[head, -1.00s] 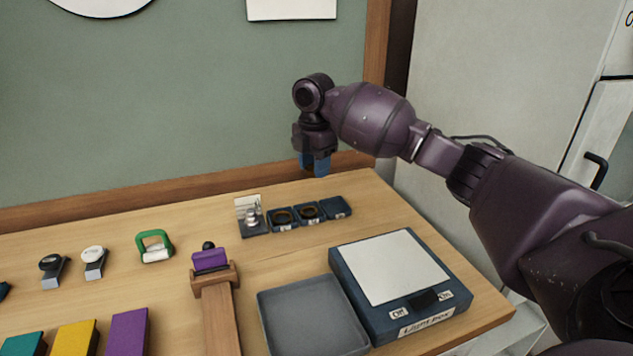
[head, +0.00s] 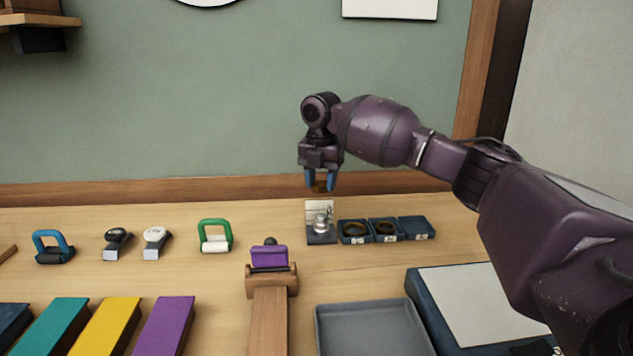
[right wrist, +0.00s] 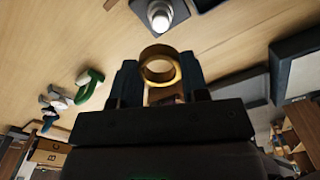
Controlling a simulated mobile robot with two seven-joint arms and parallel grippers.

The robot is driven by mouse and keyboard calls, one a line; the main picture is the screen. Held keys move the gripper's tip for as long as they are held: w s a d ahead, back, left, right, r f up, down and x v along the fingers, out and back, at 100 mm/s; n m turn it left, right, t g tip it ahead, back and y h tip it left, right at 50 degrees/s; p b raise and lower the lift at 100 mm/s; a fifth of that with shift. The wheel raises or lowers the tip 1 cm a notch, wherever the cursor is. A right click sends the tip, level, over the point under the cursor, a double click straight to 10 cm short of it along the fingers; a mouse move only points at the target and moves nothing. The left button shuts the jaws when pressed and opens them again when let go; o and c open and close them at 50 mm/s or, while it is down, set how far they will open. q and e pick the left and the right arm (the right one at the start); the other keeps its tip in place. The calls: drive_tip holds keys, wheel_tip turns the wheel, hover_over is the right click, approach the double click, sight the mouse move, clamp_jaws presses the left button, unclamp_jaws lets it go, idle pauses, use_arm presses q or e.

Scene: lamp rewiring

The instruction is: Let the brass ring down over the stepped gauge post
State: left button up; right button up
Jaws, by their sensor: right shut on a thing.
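The brass ring (right wrist: 160,66) shows in the right wrist view between the two blue fingers of my right gripper (right wrist: 160,84). In the head view my right gripper (head: 320,186) is shut on the ring and holds it in the air above the stepped gauge post (head: 320,222). The post is a stepped silvery piece on a dark base with a pale card behind it. It also shows in the right wrist view (right wrist: 160,17), ahead of the ring and apart from it. My left gripper is not in view.
Dark trays with rings (head: 354,231) stand right of the post, with a third dark tray (head: 417,228) beyond. A green-handled tool (head: 215,234) lies left. A wooden stand with a purple block (head: 269,258), a grey tray (head: 370,328) and a light box (head: 480,300) are nearer.

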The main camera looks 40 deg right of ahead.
sight(321, 216)
drive_tip(key=shift+d+f+n, duration=0.1)
drive_tip(key=shift+f+n, duration=0.2)
drive_tip(key=shift+f+b, duration=0.5)
drive_tip(key=shift+f, duration=0.6)
drive_tip(key=shift+f+b, duration=0.55)
drive_tip(key=shift+f, duration=1.25)
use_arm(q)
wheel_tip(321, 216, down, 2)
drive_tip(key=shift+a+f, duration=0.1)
use_arm(e)
drive_tip(key=shift+f, duration=0.15)
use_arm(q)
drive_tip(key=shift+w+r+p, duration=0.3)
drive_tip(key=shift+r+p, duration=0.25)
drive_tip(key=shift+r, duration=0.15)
